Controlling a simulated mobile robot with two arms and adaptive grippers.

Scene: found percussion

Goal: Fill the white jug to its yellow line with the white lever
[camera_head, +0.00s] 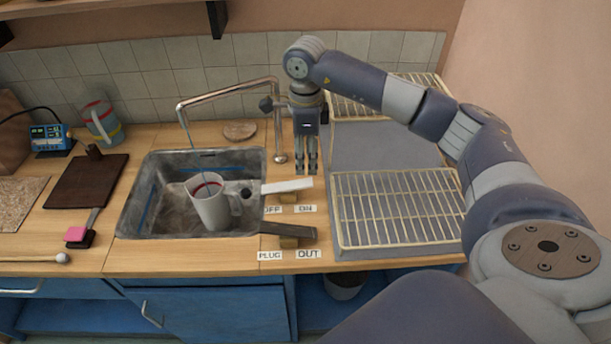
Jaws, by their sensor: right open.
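The white jug (209,207) stands in the metal sink, its handle to the right. A red ring shows inside near its rim; I cannot make out a yellow line or the water level. A thin bluish streak, like water, runs from the tap spout (217,92) down to the jug. The white lever (287,186) lies to the right of the sink, above the OFF and ON labels, its right end towards ON. My right gripper (306,167) is open and empty, pointing down just above and behind the lever's right end. My left gripper is not in view.
A dark lever (287,231) sits by the PLUG and OUT labels, in front of the white one. A wire rack (395,207) lies to the right. A banded jug (102,122), dark board (87,182) and pink sponge (76,235) are left of the sink (128,215).

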